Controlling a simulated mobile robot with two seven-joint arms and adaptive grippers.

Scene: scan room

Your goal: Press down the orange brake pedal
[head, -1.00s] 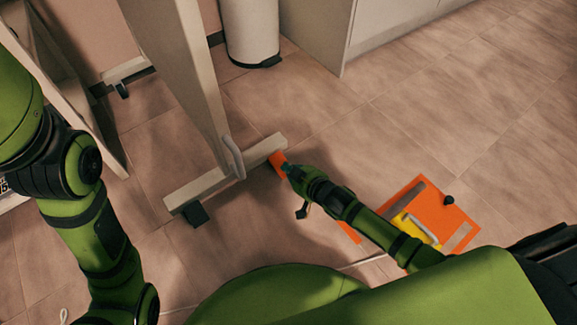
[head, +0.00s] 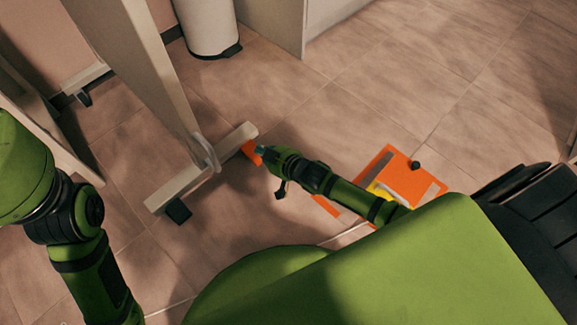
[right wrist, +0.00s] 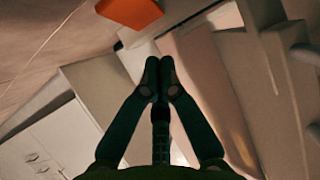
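The orange brake pedal (head: 250,150) sticks out near the right end of the pale foot bar of a standing frame, low over the floor. My right gripper (head: 263,153) is right beside the pedal in the head view, and its tip overlaps or nearly meets it; I cannot tell whether they touch. In the right wrist view the two fingertips (right wrist: 158,65) are together with nothing between them. The pedal (right wrist: 130,12) shows there at the top edge, a little beyond and left of the fingertips. My left arm comes in at the left, but its gripper is out of frame.
The pale upright panel (head: 140,75) rises from the foot bar (head: 200,170), with a grey handle-like loop (head: 207,152) at its base. A white bin (head: 207,28) stands behind. An orange item with yellow and grey parts (head: 405,180) lies right of my right arm. Floor beyond is clear.

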